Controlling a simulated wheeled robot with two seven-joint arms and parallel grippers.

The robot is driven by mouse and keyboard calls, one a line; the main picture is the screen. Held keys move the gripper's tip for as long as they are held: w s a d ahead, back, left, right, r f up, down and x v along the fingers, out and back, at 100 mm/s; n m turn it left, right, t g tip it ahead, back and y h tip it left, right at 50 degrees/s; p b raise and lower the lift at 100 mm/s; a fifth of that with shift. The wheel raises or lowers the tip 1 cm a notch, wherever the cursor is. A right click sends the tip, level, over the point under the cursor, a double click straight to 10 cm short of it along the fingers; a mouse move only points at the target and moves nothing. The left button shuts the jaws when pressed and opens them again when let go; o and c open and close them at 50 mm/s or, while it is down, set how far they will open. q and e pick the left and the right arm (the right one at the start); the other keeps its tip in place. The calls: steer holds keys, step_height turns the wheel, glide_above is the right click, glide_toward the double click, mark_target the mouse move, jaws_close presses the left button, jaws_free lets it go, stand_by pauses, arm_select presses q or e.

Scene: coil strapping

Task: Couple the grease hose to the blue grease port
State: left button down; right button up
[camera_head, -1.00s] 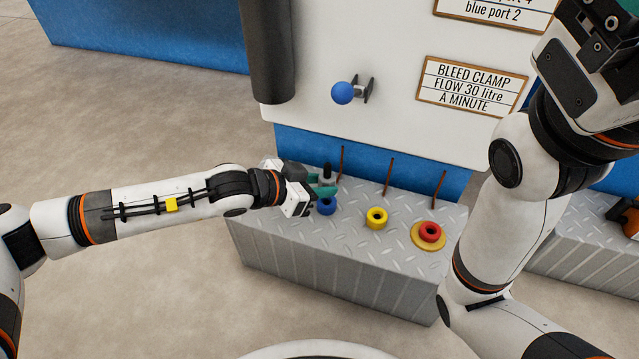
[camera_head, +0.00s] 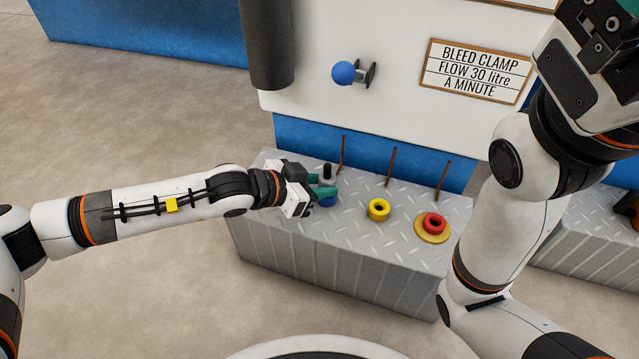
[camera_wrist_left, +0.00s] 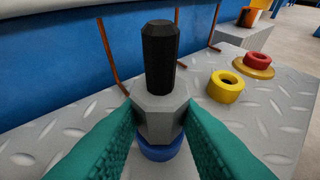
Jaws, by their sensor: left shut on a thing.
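My left gripper (camera_head: 325,187) has teal fingers shut on the grease hose's grey faceted coupling (camera_wrist_left: 160,118). A black hose end (camera_wrist_left: 160,57) stands upright from its top and also shows in the head view (camera_head: 327,170). The blue grease port (camera_wrist_left: 159,151) is directly below the coupling, and part of its ring shows in the head view (camera_head: 328,202). No gap shows between coupling and port in the wrist view. The port's opening is hidden, so I cannot tell how deep the coupling sits. My right arm stands raised at the right, its fingers almost wholly out of frame.
A yellow port (camera_head: 378,210) and a red port (camera_head: 434,224) on a yellow disc are on the same grey tread-plate block (camera_head: 290,240). Thin brown rods (camera_head: 390,166) rise behind them. A blue knob (camera_head: 343,73) sticks out of the white panel (camera_head: 400,110).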

arm_select(q)
steer(key=c, duration=1)
jaws_free()
steer(key=shift+r, duration=0.1)
